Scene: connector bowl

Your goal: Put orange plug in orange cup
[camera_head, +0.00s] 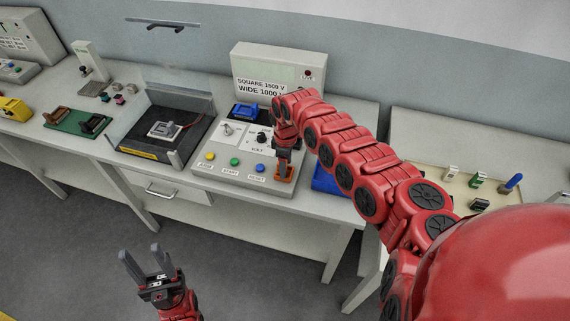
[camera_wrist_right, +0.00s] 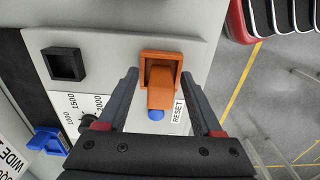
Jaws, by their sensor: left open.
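The orange cup (camera_wrist_right: 176,59) is a square orange holder on the control panel's edge, beside the blue reset button (camera_wrist_right: 155,114). In the head view the orange cup (camera_head: 284,179) is partly under my right gripper (camera_head: 285,157). The orange plug (camera_wrist_right: 161,92) is a block between my right fingers in the wrist view, overlapping the cup's opening. Its far end appears inside the cup; how deep I cannot tell. My right gripper (camera_wrist_right: 158,76) is open, with a gap on each side of the plug. My left gripper (camera_head: 148,262) is open and empty, low over the floor in front of the bench.
A black square cup (camera_wrist_right: 65,63) and a blue part (camera_wrist_right: 46,140) are on the panel. The panel (camera_head: 215,180) has knobs and buttons. A black tray (camera_head: 150,130) stands to its left. A tray with connectors (camera_head: 435,172) is on the right bench.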

